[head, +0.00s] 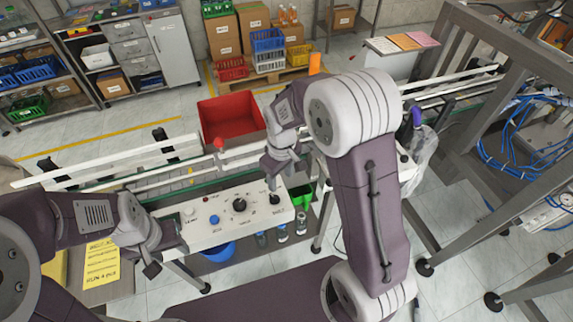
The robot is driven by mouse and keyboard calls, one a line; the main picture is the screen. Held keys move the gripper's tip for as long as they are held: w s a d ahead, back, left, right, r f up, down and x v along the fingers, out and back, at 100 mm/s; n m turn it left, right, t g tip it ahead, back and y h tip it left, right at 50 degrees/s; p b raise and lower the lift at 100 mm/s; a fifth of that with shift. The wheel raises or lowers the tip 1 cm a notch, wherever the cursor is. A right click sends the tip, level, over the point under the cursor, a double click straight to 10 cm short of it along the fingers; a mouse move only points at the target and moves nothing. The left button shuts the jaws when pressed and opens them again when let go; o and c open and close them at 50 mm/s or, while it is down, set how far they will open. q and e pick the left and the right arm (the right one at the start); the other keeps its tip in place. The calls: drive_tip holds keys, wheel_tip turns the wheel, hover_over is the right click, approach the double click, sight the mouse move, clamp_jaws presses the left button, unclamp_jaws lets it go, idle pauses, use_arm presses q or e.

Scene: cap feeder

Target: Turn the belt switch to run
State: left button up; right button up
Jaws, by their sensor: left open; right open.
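The white control panel (251,222) is mounted on the front of the conveyor, in the middle of the head view. It carries a large black knob (239,205) at its centre and a smaller black switch (275,198) at its right end. The labels are too small to read surely, so I cannot tell which is the belt switch or its setting. My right gripper (273,179) is open and points down just above the right-end switch; I cannot tell whether it touches. My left gripper (152,268) is open and empty, left of and below the panel.
The panel also has a blue button (214,219) and a white button (189,211). A red bin (232,118) stands behind the conveyor rails (125,159). A yellow note sheet (101,262) lies at lower left. A blue tub (217,251) sits below the panel.

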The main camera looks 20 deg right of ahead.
sight(275, 197)
drive_tip(key=s+a+r+p, duration=0.2)
drive_tip(key=a, duration=0.1)
drive_tip(key=shift+n+g, duration=0.3)
drive_tip(key=shift+g, duration=0.1)
drive_tip(key=f, duration=0.4)
drive_tip(key=w+d+f+p, duration=0.1)
drive_tip(key=f, duration=0.1)
drive_tip(key=shift+w+d, duration=0.1)
wheel_tip(275, 197, down, 2)
drive_tip(key=shift+f+p, duration=0.25)
drive_tip(key=shift+p, duration=0.15)
drive_tip(key=shift+s+a+f, duration=0.3)
drive_tip(key=shift+a+f, duration=0.05)
drive_tip(key=shift+w+d, duration=0.1)
drive_tip(key=shift+d, duration=0.05)
drive_tip(key=shift+w+f, duration=0.1)
drive_tip(key=c, duration=0.4)
use_arm(q)
wheel_tip(275, 197, up, 6)
drive_tip(key=shift+s+a+r, duration=0.2)
drive_tip(key=shift+s+r, duration=0.05)
drive_tip(key=shift+s, duration=0.1)
use_arm(e)
clamp_jaws()
